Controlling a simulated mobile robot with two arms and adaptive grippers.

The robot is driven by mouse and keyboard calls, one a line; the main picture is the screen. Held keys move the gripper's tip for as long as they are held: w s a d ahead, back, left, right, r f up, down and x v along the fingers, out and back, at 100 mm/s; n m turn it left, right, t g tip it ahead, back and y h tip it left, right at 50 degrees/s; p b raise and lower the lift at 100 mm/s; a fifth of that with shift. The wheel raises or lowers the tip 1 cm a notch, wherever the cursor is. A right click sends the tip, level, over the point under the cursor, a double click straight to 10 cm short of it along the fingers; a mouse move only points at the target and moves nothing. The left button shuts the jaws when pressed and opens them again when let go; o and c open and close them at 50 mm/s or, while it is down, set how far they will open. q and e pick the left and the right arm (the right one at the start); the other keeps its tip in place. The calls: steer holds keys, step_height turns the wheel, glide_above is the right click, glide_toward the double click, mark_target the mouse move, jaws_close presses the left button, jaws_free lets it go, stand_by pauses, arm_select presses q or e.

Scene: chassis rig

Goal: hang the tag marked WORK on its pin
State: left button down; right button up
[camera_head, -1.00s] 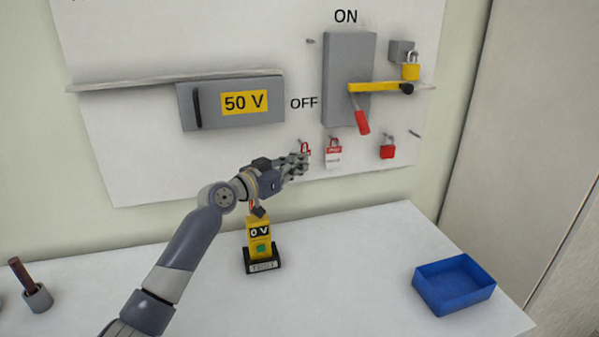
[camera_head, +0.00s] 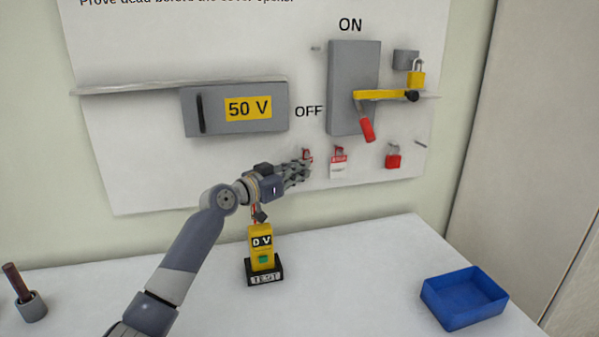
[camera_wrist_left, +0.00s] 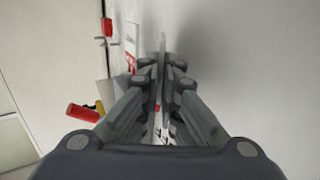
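My left gripper (camera_head: 302,171) is at the lower part of the white board, left of a hanging red-and-white tag (camera_head: 339,165) whose print is too small to read. A small red piece (camera_head: 307,155) shows just above my fingertips. In the left wrist view the fingers (camera_wrist_left: 163,68) are closed to a narrow gap. A thin white plate with dark lettering (camera_wrist_left: 159,128) shows edge-on between them; it looks like a tag, but the word is not readable. The fingers hide most of it and any pin behind. My right gripper is not in view.
A red padlock (camera_head: 393,157) hangs to the right, with a bare pin (camera_head: 420,145) beyond it. The switch box (camera_head: 352,80) has a red-ended handle (camera_head: 366,129). A yellow tester (camera_head: 262,246) stands below my wrist. A blue tray (camera_head: 464,296) sits at the table's right.

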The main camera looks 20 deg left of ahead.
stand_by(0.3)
arm_select(q)
steer(key=c, duration=1.7)
jaws_free()
steer(key=v, duration=0.7)
steer(key=shift+s, duration=0.25)
